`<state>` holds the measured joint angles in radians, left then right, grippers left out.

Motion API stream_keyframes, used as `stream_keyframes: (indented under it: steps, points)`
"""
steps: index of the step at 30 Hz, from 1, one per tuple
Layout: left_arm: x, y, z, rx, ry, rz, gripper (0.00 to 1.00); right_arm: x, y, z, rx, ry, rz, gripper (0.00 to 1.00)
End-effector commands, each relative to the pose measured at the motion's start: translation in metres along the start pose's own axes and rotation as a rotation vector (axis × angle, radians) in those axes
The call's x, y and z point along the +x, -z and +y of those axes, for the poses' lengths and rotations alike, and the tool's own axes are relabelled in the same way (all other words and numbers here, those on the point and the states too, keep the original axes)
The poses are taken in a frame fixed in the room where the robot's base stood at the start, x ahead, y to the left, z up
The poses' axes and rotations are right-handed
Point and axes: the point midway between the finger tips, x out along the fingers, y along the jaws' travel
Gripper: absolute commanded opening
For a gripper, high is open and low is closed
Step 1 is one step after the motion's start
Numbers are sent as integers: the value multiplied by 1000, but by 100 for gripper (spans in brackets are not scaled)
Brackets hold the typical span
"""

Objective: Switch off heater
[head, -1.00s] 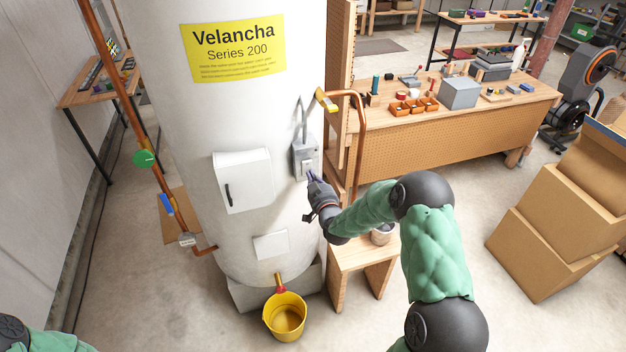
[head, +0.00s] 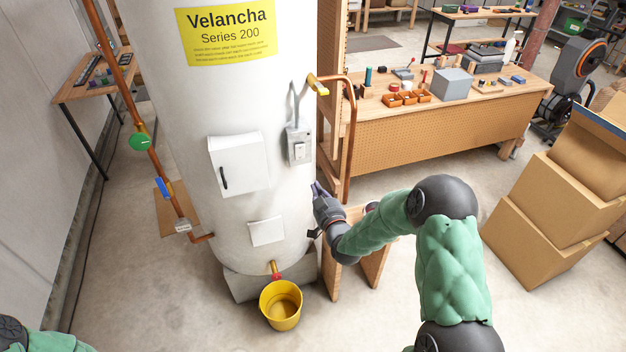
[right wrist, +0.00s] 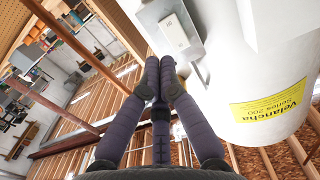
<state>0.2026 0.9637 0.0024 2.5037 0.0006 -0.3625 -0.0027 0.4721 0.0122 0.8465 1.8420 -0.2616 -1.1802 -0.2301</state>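The heater is a tall white tank (head: 205,100) with a yellow Velancha label. A grey switch box (head: 298,146) with a light switch plate is fixed on its right side. My right gripper (head: 316,187) is just below and right of the box, apart from it. In the right wrist view the switch (right wrist: 174,31) shows beyond the fingertips (right wrist: 160,64), which are close together with nothing between them. I cannot tell which way the switch is set. My left gripper is out of view; only part of my left arm shows at the lower left.
A yellow-handled valve (head: 317,85) and copper pipe (head: 352,130) are right of the switch. A wooden stool (head: 333,270) is below my right gripper. A yellow bucket (head: 281,305) stands before the tank. Cardboard boxes (head: 545,230) stand at right.

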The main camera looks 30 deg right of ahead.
Motion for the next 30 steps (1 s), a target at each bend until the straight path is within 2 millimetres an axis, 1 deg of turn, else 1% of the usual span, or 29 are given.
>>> stream_keyframes:
  steps: [1, 3, 6, 24, 26, 29, 30]
  points:
    - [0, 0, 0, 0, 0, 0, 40, -6, -1, 1, 0, -1, -1, 0]
    - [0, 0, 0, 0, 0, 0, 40, -11, -2, 0, 0, -1, 0, 0]
    - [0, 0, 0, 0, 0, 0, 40, -16, -2, 0, 0, 0, 0, 0]
    - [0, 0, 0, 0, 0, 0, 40, -17, -5, -1, 2, 2, -5, 0]
    - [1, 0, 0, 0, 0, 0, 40, -17, -11, -5, 9, 8, -24, 0]
    - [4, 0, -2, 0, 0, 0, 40, -19, -39, -19, 36, 34, -105, 0]
    - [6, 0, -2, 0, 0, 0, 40, -21, -55, -28, 52, 50, -153, 0]
